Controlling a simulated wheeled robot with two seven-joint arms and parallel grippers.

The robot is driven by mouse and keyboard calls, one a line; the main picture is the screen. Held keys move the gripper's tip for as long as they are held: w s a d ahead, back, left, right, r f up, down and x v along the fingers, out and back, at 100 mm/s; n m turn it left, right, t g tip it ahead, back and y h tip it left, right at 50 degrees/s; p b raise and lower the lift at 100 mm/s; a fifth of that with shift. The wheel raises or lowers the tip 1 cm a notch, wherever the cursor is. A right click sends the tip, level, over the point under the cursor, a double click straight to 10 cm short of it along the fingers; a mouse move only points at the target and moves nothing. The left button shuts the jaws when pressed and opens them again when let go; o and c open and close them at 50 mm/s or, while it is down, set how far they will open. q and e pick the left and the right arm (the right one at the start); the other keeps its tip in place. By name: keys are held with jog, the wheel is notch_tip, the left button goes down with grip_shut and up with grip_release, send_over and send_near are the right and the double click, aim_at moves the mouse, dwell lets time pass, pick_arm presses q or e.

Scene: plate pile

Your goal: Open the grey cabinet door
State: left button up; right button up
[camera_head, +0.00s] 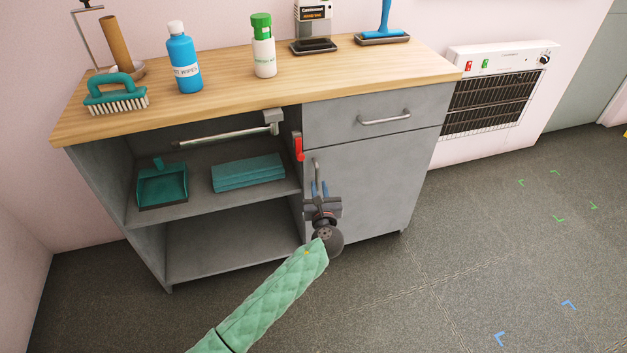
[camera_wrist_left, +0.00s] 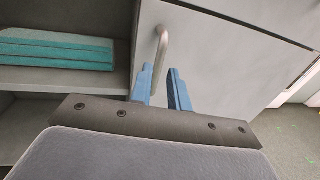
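The grey cabinet door (camera_head: 375,185) is shut, below a drawer front (camera_head: 372,118) on the right half of the grey cabinet. Its upright metal bar handle (camera_head: 316,170) is near the door's left edge and also shows in the left wrist view (camera_wrist_left: 162,48). My left gripper (camera_head: 320,188) is in front of the door at the handle. In the left wrist view its blue fingers (camera_wrist_left: 161,78) stand apart, with the lower part of the handle between them, nearer the left finger. Whether they touch it is unclear. My right gripper is not in view.
A red piece (camera_head: 298,146) and a metal bar (camera_head: 225,135) are by the open shelves. Teal folded cloths (camera_head: 248,173) and a dustpan (camera_head: 162,185) lie on the upper shelf. Bottles and a brush stand on the wooden top (camera_head: 220,92). Floor right of the cabinet is clear.

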aim_at(318, 176)
pick_arm(q)
jog(key=w, duration=0.6)
jog(key=shift+w+a, duration=0.25)
jog(key=shift+a, duration=0.15)
grip_shut()
